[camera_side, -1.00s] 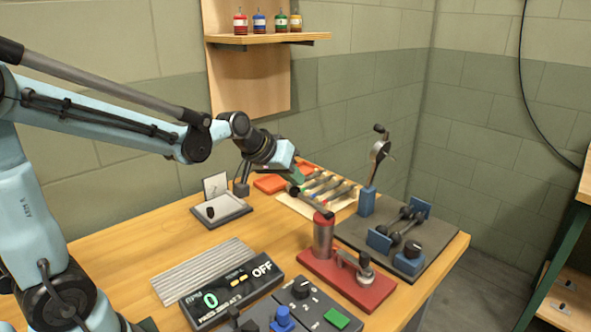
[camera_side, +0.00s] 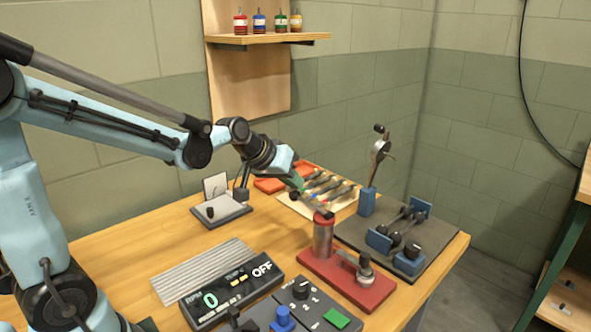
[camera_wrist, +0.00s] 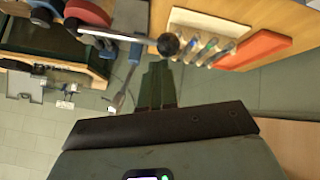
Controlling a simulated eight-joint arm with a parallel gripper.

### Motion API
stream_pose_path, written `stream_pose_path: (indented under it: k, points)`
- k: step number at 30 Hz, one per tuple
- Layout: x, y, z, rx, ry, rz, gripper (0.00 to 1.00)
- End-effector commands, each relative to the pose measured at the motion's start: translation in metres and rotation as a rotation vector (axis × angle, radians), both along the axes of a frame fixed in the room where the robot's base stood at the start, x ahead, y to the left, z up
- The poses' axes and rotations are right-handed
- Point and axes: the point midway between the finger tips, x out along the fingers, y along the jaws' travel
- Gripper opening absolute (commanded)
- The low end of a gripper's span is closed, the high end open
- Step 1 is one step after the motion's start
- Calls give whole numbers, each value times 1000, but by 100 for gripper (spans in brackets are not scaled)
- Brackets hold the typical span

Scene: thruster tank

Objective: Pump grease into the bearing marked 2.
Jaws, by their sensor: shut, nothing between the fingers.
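The pump, a grey cylinder with a red top (camera_side: 323,236), stands on a red base (camera_side: 345,283). A lever runs from its top up to the left and ends in a black ball knob (camera_side: 294,195). The knob shows in the wrist view (camera_wrist: 168,44), just beyond my fingertips. My gripper (camera_side: 302,187) is shut and empty, close above the lever; I cannot tell if it touches. Its green fingers (camera_wrist: 158,70) are together in the wrist view. A selector knob (camera_side: 300,288) sits on the dark control box. I can read no bearing number.
A dark mat (camera_side: 437,250) on the right carries blue blocks with shafts and a tall dial stand (camera_side: 379,150). Tools lie on a pale board (camera_side: 290,202) behind, beside an orange tray (camera_side: 268,185). The display (camera_side: 235,290) reads 0 and OFF.

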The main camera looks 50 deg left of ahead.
Motion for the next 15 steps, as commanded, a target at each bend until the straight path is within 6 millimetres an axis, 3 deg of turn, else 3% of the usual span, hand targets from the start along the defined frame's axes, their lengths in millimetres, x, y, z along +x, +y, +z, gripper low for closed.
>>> stream_pose_path:
  k: [15]
  points:
    - [0,2,-6,1,-1,1,0]
